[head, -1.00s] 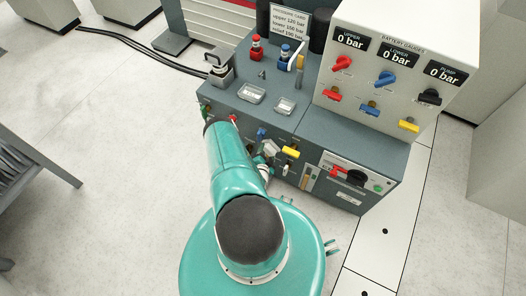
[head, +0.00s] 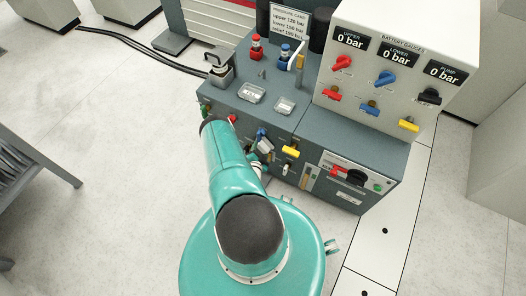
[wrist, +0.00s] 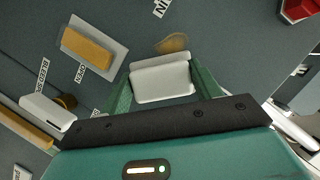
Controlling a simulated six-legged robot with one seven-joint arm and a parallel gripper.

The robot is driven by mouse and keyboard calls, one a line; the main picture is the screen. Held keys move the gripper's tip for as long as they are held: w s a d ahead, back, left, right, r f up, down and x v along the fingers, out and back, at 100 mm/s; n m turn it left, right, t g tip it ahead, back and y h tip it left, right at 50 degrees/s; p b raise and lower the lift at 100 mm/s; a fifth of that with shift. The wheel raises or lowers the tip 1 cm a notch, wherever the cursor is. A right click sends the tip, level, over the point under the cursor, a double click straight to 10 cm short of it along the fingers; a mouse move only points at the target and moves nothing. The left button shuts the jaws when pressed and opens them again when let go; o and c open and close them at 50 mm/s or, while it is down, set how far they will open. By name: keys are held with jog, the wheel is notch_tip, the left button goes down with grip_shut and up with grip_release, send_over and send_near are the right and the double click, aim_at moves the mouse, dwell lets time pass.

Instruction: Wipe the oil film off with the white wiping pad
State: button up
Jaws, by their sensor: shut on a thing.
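In the wrist view my gripper (wrist: 162,84) is shut on the white wiping pad (wrist: 160,78), which sits between its two green fingers. A small brown patch that looks like the oil film (wrist: 173,43) lies on the dark grey panel just beyond the pad's far edge. I cannot tell whether the pad touches the panel or overlaps the patch. In the head view my arm reaches to the front face of the grey console (head: 330,130), and my gripper is mostly hidden there. The oil film cannot be made out in that view.
Near the patch are an orange block on a pale plate (wrist: 88,48), a white lever-like part (wrist: 47,112) at left and a red part (wrist: 298,10) at the upper right. In the head view a yellow handle (head: 290,151) is right of my gripper. Open floor (head: 110,180) lies left.

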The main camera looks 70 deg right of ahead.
jog(key=shift+w+d, duration=0.2)
jog(key=shift+w, duration=0.7)
jog(key=shift+w+d, duration=0.2)
jog(key=shift+w, duration=0.75)
jog(key=shift+w+d, duration=0.2)
jog(key=shift+w, duration=0.7)
jog(key=shift+w+d, duration=0.3)
jog(key=shift+w, duration=0.45)
jog(key=shift+r, duration=0.1)
jog(key=a, duration=0.6)
jog(key=shift+w, duration=0.4)
jog(key=shift+a, duration=0.1)
jog(key=shift+w+a, duration=0.15)
jog(key=shift+a, duration=0.6)
jog(key=shift+w+a, duration=0.1)
jog(key=shift+a, duration=0.6)
